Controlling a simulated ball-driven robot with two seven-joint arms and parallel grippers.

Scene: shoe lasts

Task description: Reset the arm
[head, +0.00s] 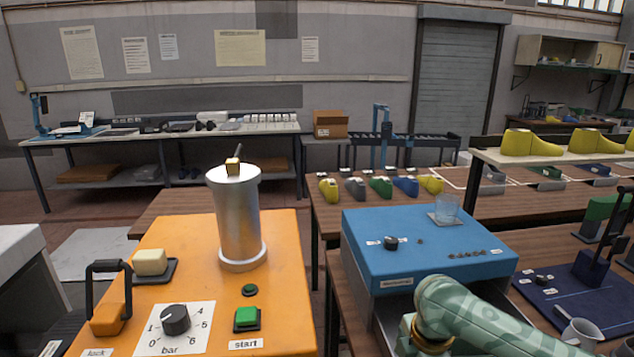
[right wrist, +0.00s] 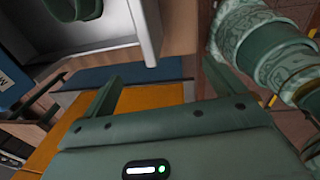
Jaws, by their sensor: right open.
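My right gripper (right wrist: 160,74) shows in the right wrist view with its two green fingers spread wide apart. Nothing is between them. Behind the fingers are a blue strip and an orange surface (right wrist: 160,95). In the head view, a green link of my arm reaches in from the lower right in front of the blue machine (head: 430,245). The gripper itself does not show there. My left gripper is in neither view.
An orange machine (head: 190,255) with a metal cylinder (head: 238,215), a dial (head: 175,319) and a green start button (head: 247,317) stands at the left front. A glass (head: 447,208) stands on the blue machine. Coloured shoe lasts (head: 380,187) line the table behind. Yellow lasts (head: 530,143) sit on a shelf at right.

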